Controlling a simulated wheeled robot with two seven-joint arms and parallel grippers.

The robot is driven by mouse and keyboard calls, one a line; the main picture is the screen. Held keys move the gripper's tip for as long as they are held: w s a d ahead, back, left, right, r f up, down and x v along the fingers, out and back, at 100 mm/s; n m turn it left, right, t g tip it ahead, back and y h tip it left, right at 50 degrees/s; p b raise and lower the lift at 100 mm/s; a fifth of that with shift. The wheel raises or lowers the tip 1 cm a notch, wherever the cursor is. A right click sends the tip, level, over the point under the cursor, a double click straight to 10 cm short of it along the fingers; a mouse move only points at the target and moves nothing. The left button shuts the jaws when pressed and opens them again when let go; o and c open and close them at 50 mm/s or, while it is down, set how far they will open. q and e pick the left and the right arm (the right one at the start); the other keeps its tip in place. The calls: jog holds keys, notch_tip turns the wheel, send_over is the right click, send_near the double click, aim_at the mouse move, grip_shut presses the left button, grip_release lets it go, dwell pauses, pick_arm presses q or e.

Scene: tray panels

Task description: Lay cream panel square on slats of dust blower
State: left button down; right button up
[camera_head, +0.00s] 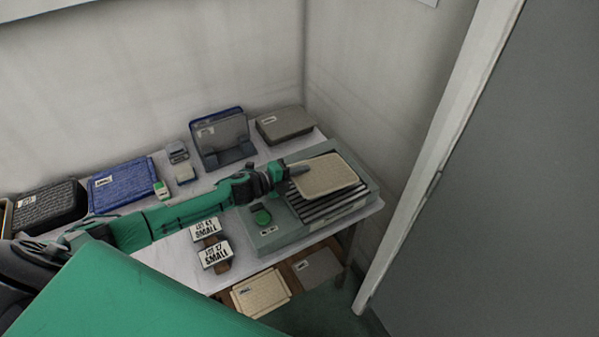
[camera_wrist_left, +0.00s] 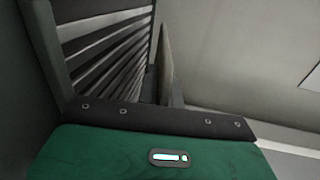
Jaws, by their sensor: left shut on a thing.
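The cream panel (camera_head: 327,174) is a flat, rounded sheet in the head view, over the far part of the dust blower's black slats (camera_head: 335,207). My left gripper (camera_head: 292,171) is shut on the panel's left edge. The dust blower (camera_head: 283,236) is a grey-green box with a green button at its front left. In the left wrist view the panel (camera_wrist_left: 166,62) shows nearly edge-on, with a gap between it and the slats (camera_wrist_left: 105,45), so it looks held above them. The fingertips are hard to make out. My right gripper is not in view.
Left of the blower stand two lot signs (camera_head: 215,254). Behind are a blue rack with a grey panel (camera_head: 222,133), a grey-brown tray (camera_head: 284,124), a blue tray (camera_head: 123,186) and a black tray (camera_head: 48,206). Cream panels (camera_head: 260,293) lie on a lower shelf. A door frame stands right.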

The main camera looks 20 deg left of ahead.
pick_arm(q)
jog(key=c, duration=1.5)
grip_release()
jog(key=f, duration=0.1)
jog(key=s+f, duration=0.1)
jog(key=shift+s+d+f, duration=0.1)
jog(key=shift+d+f, duration=0.05)
jog(key=shift+f, duration=0.25)
jog(key=shift+s, duration=0.1)
jog(key=shift+s+a+f+b, duration=0.1)
jog(key=shift+s+a+b, duration=0.3)
jog(key=shift+a, duration=0.2)
jog(key=s+a+r, duration=0.1)
jog(key=s+a, duration=0.1)
jog(key=s+a+r+b, duration=0.1)
jog(key=s+a+r, duration=0.1)
jog(key=s, duration=0.1)
jog(key=s+a+r+b, duration=0.1)
jog(key=s+a, duration=0.2)
jog(key=shift+r, duration=0.35)
jog(key=shift+s+a+r, duration=0.2)
jog(key=shift+s+r, duration=0.05)
jog(key=shift+s, duration=0.05)
